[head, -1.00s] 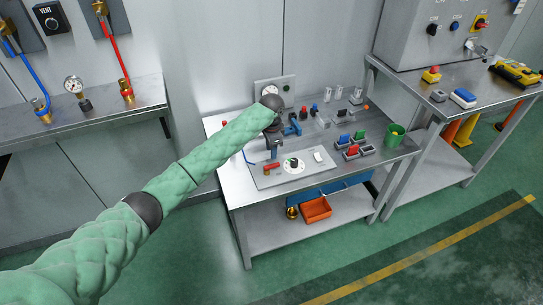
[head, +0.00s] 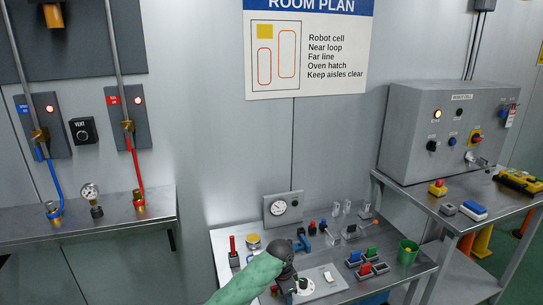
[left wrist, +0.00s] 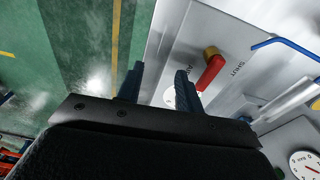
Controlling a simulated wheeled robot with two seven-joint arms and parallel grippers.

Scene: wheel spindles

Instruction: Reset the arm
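My left arm in its green quilted sleeve (head: 245,283) comes in from the bottom of the head view and reaches over the middle workbench. My left gripper (left wrist: 158,72) is open, with nothing between its dark blue fingers in the left wrist view. It is over the grey panel on the bench. A red handle with a brass end (left wrist: 211,70) is just beyond the right finger, between the labels AIR and SHUT; I cannot tell whether they touch. In the head view my wrist hides part of the panel (head: 322,279). My right gripper is not in view.
A control box (head: 446,130) stands on the right table. A shelf with hoses is on the left.

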